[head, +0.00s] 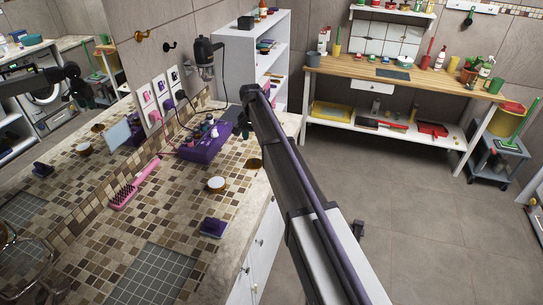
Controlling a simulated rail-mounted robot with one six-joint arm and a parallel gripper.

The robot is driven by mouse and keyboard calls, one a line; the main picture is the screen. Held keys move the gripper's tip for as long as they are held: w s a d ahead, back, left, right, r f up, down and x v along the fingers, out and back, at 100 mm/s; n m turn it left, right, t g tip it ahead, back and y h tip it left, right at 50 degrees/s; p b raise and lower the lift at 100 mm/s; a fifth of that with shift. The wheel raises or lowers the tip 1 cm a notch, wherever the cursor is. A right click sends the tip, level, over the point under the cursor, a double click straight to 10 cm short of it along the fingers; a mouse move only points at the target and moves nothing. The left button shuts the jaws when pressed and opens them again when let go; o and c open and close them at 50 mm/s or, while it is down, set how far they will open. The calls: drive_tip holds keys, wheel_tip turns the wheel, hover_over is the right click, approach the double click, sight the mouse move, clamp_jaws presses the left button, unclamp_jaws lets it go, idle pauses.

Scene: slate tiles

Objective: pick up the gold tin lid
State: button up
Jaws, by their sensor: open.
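A flat, round, dark gold disc (254,163), which looks like the gold tin lid, lies on the tiled counter (185,225) near its right edge, just left of my arm. My gripper (241,130) is small and dark at the far end of my arm, above the back of the counter. It is beyond the disc and apart from it. Its jaws are open and I see nothing held in it, though my arm partly covers it. A small round tin (216,184) with a pale top and gold-brown side stands left of the disc.
A purple caddy (205,143) with several small items stands behind the tin. A pink brush (133,184) lies by the mirror at left. A grey grid mat (153,275) lies clear in front.

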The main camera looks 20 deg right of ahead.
drive_tip(key=b, duration=0.6)
hover_over(254, 160)
wheel_tip(254, 160, down, 6)
drive_tip(key=shift+f, duration=0.1)
drive_tip(key=shift+s+a, duration=0.1)
drive_tip(key=f+b, duration=0.5)
drive_tip(key=shift+w, duration=0.2)
drive_tip(key=shift+r, duration=0.2)
clamp_jaws()
